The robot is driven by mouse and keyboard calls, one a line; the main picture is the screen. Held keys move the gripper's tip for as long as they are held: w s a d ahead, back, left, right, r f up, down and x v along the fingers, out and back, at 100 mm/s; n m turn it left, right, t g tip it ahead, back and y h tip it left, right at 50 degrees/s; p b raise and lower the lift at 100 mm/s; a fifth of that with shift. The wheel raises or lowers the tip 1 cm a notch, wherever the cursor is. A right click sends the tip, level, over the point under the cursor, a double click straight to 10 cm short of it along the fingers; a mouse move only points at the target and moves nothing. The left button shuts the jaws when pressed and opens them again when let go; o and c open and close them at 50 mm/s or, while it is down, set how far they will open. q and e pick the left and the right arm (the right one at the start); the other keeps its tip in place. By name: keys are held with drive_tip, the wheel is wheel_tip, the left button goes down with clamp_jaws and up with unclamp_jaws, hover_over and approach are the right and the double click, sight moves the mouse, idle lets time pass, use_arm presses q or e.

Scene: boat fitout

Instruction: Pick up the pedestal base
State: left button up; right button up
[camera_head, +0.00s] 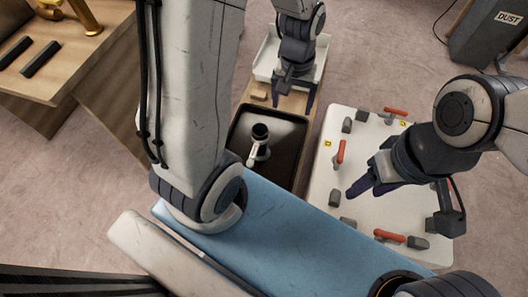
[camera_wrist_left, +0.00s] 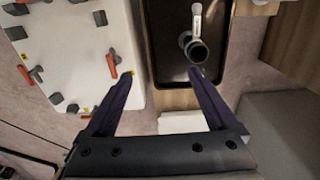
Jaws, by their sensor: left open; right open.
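I cannot tell for sure which thing is the pedestal base. A gold-coloured metal piece (camera_head: 84,15) with a flared foot lies on a wooden bench at the top left. A grey cylinder with a dark open mouth and a pale arm (camera_head: 260,142) is in the black basin; it also shows in the left wrist view (camera_wrist_left: 196,50). My left gripper (camera_head: 293,98) is open and empty above the wooden counter, at the basin's far end; its spread fingers show in the left wrist view (camera_wrist_left: 160,85). My right gripper (camera_head: 362,182) is empty and open above the white panel.
The white panel (camera_head: 318,195) carries several orange-handled clamps and grey blocks. A white tray (camera_head: 262,68) stands behind the basin (camera_head: 283,172). A blue pad (camera_head: 290,235) is in front. Two dark bars (camera_head: 40,58) lie on the bench. A grey dust bin (camera_head: 488,38) stands top right.

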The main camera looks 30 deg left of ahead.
sight(260, 131)
use_arm(q)
drive_tip(key=a+f+n+b, duration=0.1)
drive_tip(key=a+f+b, duration=0.2)
drive_tip(key=f, duration=0.4)
drive_tip(key=w+a+f+n+b, duration=0.1)
drive_tip(key=a+f+b, duration=0.3)
drive_tip(key=f, duration=0.4)
drive_tip(key=a+f+n+b, duration=0.2)
drive_tip(key=a+f+b, duration=0.1)
drive_tip(key=f, duration=0.5)
drive_tip(key=shift+w+a+f+n+b, duration=0.2)
drive_tip(key=shift+w+a+n+b, duration=0.15)
drive_tip(key=shift+b, duration=0.5)
drive_tip(key=f+b, duration=0.1)
drive_tip(key=f, duration=0.1)
drive_tip(key=f+b, duration=0.2)
drive_tip(key=f, duration=0.1)
drive_tip(key=shift+w+a+f+b, duration=0.15)
drive_tip(key=shift+w+a+b, duration=0.05)
drive_tip(key=shift+b, duration=0.1)
use_arm(e)
wheel_tip(260, 131, down, 18)
use_arm(q)
clamp_jaws()
drive_tip(key=shift+w+r, duration=0.1)
drive_tip(key=shift+r, duration=0.1)
